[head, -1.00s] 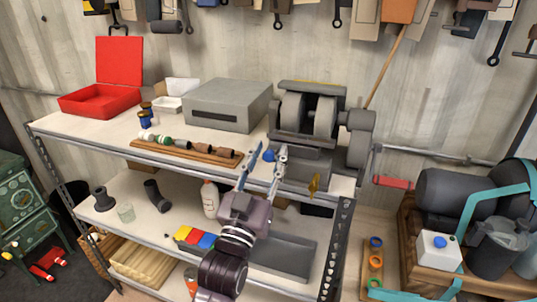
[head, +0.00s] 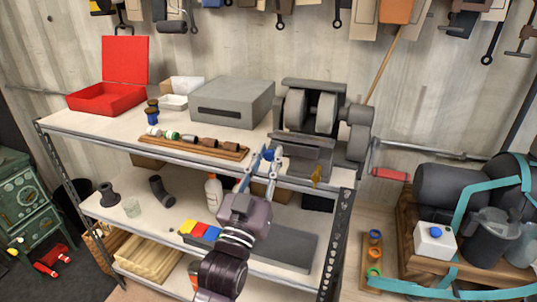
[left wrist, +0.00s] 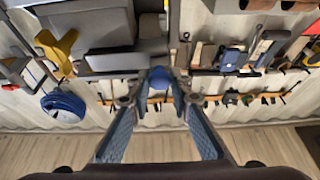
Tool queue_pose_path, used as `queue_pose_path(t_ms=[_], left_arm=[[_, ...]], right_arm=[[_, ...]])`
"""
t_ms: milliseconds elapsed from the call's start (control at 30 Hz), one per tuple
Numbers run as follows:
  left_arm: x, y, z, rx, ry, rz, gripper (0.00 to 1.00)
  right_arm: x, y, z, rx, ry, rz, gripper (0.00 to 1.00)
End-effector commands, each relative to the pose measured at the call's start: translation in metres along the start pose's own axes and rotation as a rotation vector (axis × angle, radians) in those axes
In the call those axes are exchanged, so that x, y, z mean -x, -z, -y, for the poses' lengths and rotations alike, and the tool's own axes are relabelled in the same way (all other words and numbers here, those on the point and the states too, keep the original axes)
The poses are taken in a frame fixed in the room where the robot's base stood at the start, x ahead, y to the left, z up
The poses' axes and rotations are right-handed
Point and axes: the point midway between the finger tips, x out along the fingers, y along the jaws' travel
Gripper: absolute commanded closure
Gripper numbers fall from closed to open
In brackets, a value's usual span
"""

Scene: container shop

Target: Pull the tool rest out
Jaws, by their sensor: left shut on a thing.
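A grey bench grinder (head: 312,108) stands at the right end of the top shelf. Its grey tool rest (head: 298,155) juts toward me at the front, with a blue ball knob (head: 268,153) at its left. A yellow lever (head: 316,174) shows at its right. My left gripper (head: 267,158) reaches up from below and is shut on the blue knob. In the left wrist view the blue knob (left wrist: 159,77) sits between the two fingertips (left wrist: 159,84). My right gripper is not in view.
A grey box (head: 232,103), an open red case (head: 107,98) and a wooden rack of handles (head: 200,146) share the top shelf. The shelf's front edge runs just below the knob. A white bottle (head: 213,192) and coloured bins (head: 200,231) stand on the shelf below.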

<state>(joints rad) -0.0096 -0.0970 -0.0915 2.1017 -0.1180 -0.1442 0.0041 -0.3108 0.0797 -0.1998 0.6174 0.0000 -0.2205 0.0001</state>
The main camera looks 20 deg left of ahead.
Motion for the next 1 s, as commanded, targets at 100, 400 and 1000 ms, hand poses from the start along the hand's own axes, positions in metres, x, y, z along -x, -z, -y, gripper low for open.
queue_pose_path(t_ms=[100, 400, 1000], left_arm=[[0.001, 0.004, -0.001, 0.001, -0.001, -0.010, 1.00], [0.000, 0.004, -0.001, 0.001, -0.001, -0.010, 0.64], [0.059, 0.001, -0.001, 0.000, -0.001, -0.004, 0.64]], right_arm=[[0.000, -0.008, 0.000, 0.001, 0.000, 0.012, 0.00], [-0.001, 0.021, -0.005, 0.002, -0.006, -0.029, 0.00], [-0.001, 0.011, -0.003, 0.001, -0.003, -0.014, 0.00]])
